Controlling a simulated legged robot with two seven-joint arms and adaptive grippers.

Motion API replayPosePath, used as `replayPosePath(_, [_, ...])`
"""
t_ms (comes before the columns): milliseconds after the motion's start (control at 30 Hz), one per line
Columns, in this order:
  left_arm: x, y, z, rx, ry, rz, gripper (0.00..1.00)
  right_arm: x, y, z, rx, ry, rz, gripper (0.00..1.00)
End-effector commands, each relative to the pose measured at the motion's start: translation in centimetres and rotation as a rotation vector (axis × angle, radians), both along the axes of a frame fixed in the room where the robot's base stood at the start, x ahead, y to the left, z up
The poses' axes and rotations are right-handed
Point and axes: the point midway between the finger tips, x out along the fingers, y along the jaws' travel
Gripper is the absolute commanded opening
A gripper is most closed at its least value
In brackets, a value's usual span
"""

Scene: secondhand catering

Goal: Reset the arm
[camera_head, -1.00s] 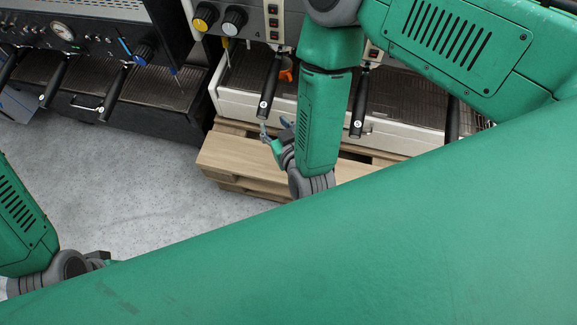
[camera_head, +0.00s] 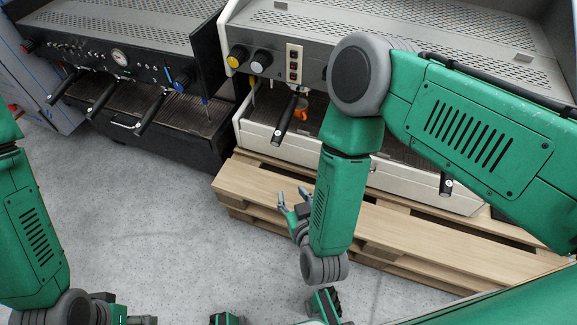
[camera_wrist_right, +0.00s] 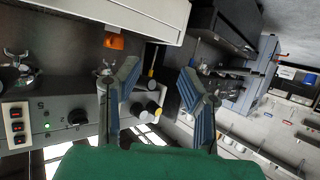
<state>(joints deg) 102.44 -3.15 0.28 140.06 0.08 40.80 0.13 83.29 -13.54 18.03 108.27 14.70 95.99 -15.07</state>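My right arm comes in from the right and hangs down in front of the white espresso machine (camera_head: 290,150). My right gripper (camera_head: 292,198) is open and empty beside the pallet's left part. In the right wrist view, its two blue-padded fingers (camera_wrist_right: 160,85) stand apart with only the scene behind them. My left arm hangs at the left edge of the head view. Its wrist is at the bottom edge, and the left gripper's fingers cannot be made out there.
The white machine stands on a wooden pallet (camera_head: 255,185), close behind my right arm. A black espresso machine (camera_head: 140,75) stands at the back left. An orange item (camera_head: 302,113) shows at the white machine. Grey speckled floor (camera_head: 150,200) is clear between my arms.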

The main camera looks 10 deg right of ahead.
Motion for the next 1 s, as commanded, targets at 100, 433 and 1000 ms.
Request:
replayPosePath(100, [0.0,0.0,0.0,0.000,-0.001,0.000,0.69,0.0,0.0,0.0,0.000,-0.001,0.000,0.35])
replayPosePath(433, [0.1,0.0,3.1,0.000,0.001,0.000,0.69,-4.0,-5.8,0.9,-0.022,0.344,0.071,0.35])
replayPosePath(1000, [0.1,0.0,7.1,0.000,0.002,0.000,0.69,-21.2,-17.9,7.8,-0.051,1.128,-0.027,0.35])
